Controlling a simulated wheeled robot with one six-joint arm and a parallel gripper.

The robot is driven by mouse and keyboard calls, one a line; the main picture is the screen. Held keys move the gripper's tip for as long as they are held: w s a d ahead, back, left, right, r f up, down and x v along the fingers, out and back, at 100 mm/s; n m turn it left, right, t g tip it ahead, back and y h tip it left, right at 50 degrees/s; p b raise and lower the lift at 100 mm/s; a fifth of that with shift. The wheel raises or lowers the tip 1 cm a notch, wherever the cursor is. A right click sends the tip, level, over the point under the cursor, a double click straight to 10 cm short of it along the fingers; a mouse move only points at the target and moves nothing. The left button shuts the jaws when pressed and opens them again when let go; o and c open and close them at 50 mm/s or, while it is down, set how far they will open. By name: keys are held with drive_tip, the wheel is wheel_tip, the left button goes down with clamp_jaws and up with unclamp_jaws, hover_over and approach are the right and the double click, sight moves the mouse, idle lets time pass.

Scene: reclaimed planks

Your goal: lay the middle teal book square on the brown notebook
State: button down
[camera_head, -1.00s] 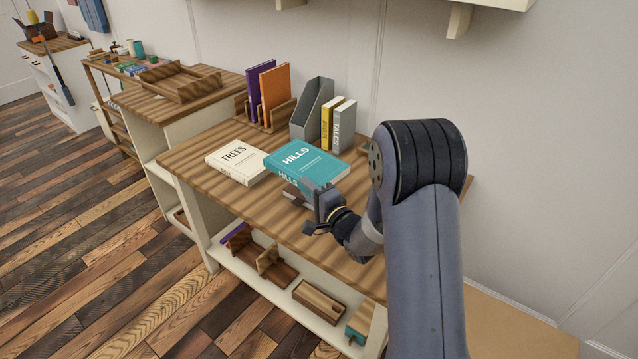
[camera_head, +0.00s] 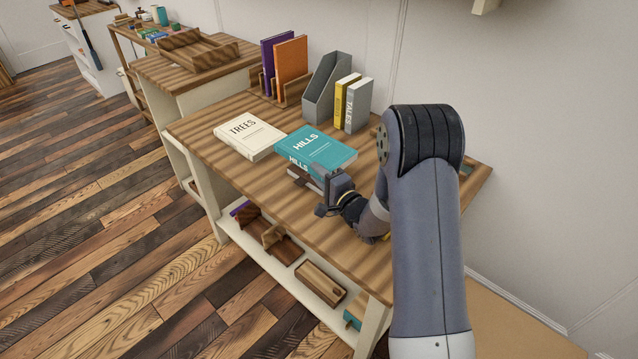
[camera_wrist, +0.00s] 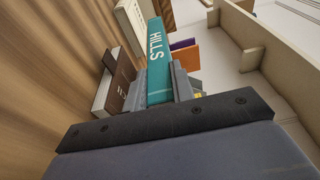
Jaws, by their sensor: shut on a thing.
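The teal book (camera_head: 318,150), marked HILLS, lies flat in my gripper, cover up. My gripper (camera_head: 328,183) is shut on its near, spine side. In the wrist view the spine of the teal book (camera_wrist: 159,60) is between the two fingers of my gripper (camera_wrist: 160,85). A brown book, seemingly the brown notebook (camera_wrist: 121,82), lies on the table side of the teal book, with pale lettering on its spine. The teal book appears raised above it; the exact gap and alignment are unclear. In the head view the teal book and gripper hide most of the brown notebook (camera_head: 303,180).
A cream TREES book (camera_head: 250,137) lies just left on the wooden tabletop (camera_head: 240,178). Behind stand purple and orange books (camera_head: 291,68), a grey file holder (camera_head: 327,88), and yellow and grey books (camera_head: 357,105). The front-left tabletop is clear.

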drive_tip(key=shift+f, duration=1.6)
drive_tip(key=shift+f+b, duration=0.4)
drive_tip(key=shift+b, duration=0.1)
drive_tip(key=shift+f, duration=0.15)
drive_tip(key=c, duration=1.2)
unclamp_jaws()
drive_tip(key=shift+s+f, duration=0.1)
drive_tip(key=shift+f, duration=0.1)
